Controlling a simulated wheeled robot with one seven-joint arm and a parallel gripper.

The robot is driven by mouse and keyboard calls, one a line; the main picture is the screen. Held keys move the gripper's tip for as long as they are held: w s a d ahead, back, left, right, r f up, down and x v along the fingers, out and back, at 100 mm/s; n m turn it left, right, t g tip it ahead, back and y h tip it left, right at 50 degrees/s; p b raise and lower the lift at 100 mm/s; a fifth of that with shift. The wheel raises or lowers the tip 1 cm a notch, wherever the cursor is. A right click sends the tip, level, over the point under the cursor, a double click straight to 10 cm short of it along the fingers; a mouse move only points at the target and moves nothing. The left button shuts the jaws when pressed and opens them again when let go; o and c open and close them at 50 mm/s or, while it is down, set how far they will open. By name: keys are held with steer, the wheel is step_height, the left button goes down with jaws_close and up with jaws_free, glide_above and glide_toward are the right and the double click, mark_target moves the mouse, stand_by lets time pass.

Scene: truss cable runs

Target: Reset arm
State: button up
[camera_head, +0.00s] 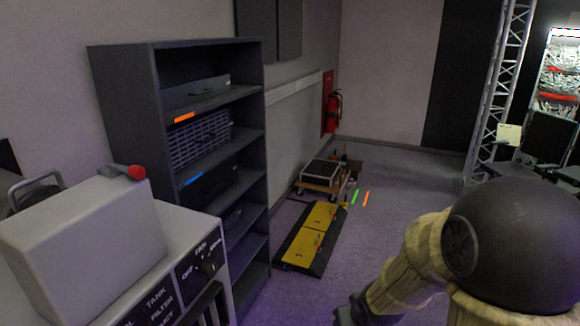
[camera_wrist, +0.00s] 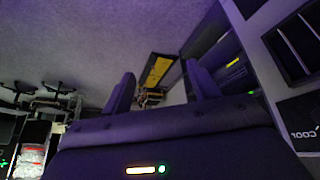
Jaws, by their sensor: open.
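My arm reaches in from the lower right of the head view, with a dark round joint and a tan sleeve. In the wrist view my gripper (camera_wrist: 160,90) has its two dark fingers spread apart. Nothing shows between the fingers except the far floor and background. In the head view only a dark part of the arm's end shows at the bottom edge, and the fingers cannot be made out there.
A dark shelf unit (camera_head: 158,100) stands at left, behind a grey cabinet (camera_head: 185,235) with a box (camera_head: 85,240) on top. A yellow-black cable ramp (camera_head: 310,235) and a wheeled dolly (camera_head: 322,178) lie beyond. A metal truss (camera_head: 497,90) and chair (camera_head: 545,140) stand at right. The middle floor is clear.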

steer(key=s+r+m+g, duration=0.2)
steer(key=s, duration=0.7)
steer(key=shift+d+r+g, duration=0.3)
steer(key=shift+d+g, duration=0.1)
steer(key=shift+d, duration=0.05)
steer(key=shift+s, duration=0.1)
